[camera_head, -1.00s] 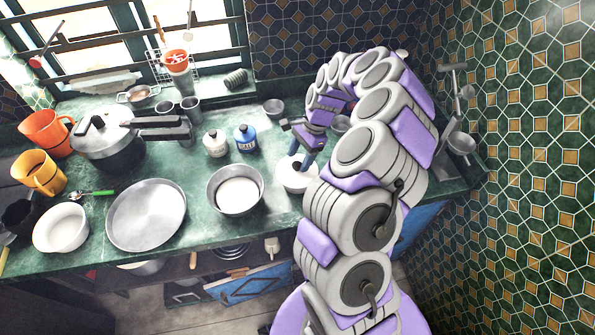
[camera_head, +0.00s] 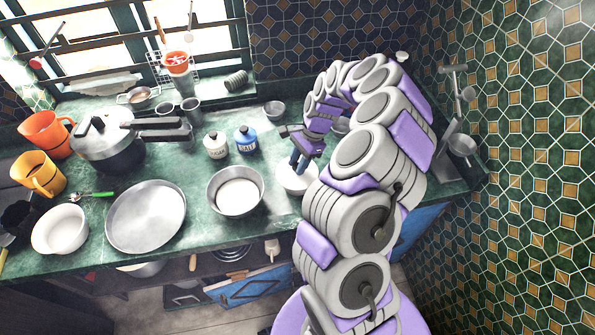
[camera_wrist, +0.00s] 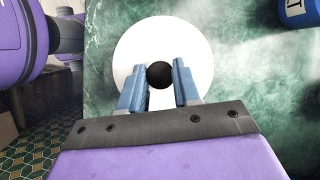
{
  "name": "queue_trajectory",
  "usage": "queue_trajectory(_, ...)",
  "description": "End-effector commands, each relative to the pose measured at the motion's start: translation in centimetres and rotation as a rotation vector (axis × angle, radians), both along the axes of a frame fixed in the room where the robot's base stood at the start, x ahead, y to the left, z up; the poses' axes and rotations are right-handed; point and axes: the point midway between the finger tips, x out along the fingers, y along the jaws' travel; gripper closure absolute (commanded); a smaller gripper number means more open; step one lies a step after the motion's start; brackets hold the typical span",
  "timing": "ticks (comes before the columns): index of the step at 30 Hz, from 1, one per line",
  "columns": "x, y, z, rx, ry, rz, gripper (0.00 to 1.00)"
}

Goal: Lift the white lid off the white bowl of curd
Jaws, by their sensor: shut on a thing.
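The white lid (camera_head: 293,183) is on the counter side nearest my arm. It also shows as a white disc with a black knob (camera_wrist: 159,75) in the wrist view (camera_wrist: 190,45). My gripper (camera_wrist: 158,80) is shut on the knob, with a blue finger on each side of it. In the head view my gripper (camera_head: 299,167) is just above the lid, and my arm covers the right part of that area. The bowl of curd under the lid cannot be made out clearly, nor whether the lid touches it.
A steel pan with white contents (camera_head: 236,190) stands left of the lid. A white jar (camera_head: 216,145) and a blue salt jar (camera_head: 246,140) stand behind. A steel plate (camera_head: 146,217), a pressure cooker (camera_head: 108,145) and a white bowl (camera_head: 60,231) are further left. A tiled wall (camera_head: 530,170) is at right.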

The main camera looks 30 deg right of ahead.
Motion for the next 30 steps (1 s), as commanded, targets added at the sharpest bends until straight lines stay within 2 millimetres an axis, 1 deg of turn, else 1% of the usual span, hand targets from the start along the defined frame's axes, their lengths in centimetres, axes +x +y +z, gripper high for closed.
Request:
queue_trajectory(7,0.0,0.0,0.1,0.000,0.000,0.000,0.98)
queue_trajectory(11,0.0,0.0,0.5,0.000,-0.001,0.000,0.98)
queue_trajectory(16,0.0,-0.1,2.1,-0.001,-0.003,-0.001,0.98)
queue_trajectory(20,0.1,-0.1,4.1,-0.002,-0.005,-0.001,0.98)
queue_trajectory(23,-1.2,0.3,3.8,0.004,0.001,0.000,0.98)
queue_trajectory(26,-2.2,0.6,3.9,0.002,0.000,0.000,0.98)
queue_trajectory(30,-4.1,1.2,4.1,0.002,0.001,0.000,0.98)
